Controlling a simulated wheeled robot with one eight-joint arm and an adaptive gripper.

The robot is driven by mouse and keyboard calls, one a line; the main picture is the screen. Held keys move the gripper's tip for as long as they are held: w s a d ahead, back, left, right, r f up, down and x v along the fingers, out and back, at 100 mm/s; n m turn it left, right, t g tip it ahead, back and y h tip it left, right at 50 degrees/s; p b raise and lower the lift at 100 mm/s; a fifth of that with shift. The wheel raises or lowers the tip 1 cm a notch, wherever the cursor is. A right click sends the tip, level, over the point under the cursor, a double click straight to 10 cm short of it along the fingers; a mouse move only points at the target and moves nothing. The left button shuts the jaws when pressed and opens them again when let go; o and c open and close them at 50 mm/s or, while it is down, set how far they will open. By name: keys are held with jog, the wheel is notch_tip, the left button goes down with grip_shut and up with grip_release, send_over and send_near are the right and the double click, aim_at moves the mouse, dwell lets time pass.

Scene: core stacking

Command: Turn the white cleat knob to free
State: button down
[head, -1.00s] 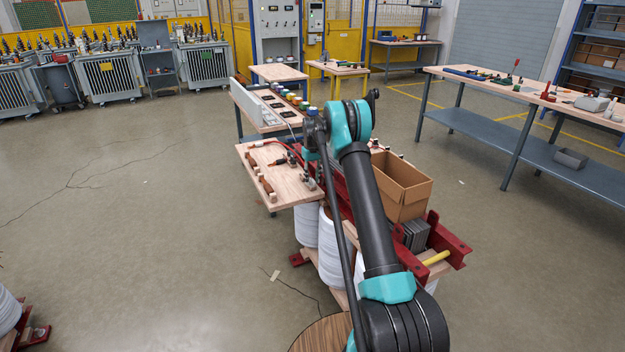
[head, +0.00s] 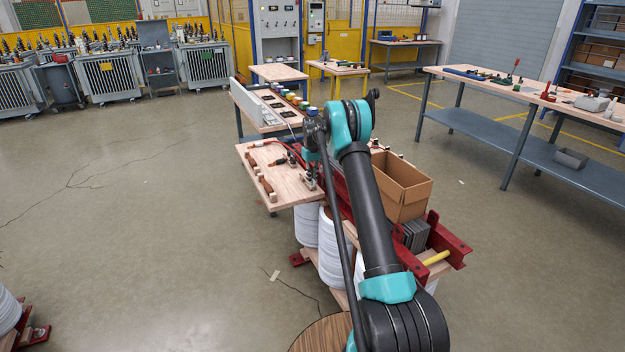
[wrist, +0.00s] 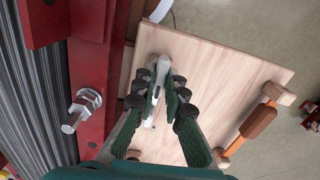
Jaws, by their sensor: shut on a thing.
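The white cleat knob (wrist: 161,72) shows in the wrist view over the light wooden board, near its left side. My gripper (wrist: 163,88) is shut on it, with a dark fingertip on each side. The fingers hide part of the knob and what lies under it. In the head view my gripper (head: 308,178) is small, at the right part of the wooden board (head: 282,192), and the knob cannot be made out there.
A red frame with a bolt and nut (wrist: 84,106) stands close left of my gripper in the wrist view. A brown handle (wrist: 258,120) lies along the board's right side. An open cardboard box (head: 402,190) sits right of my arm.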

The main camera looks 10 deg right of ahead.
jog(key=n, duration=0.4)
jog(key=shift+n, duration=0.3)
jog(key=n, duration=0.4)
jog(key=shift+n, duration=0.3)
jog(key=n, duration=0.4)
jog(key=shift+n, duration=2)
jog(key=c, duration=1.6)
grip_release()
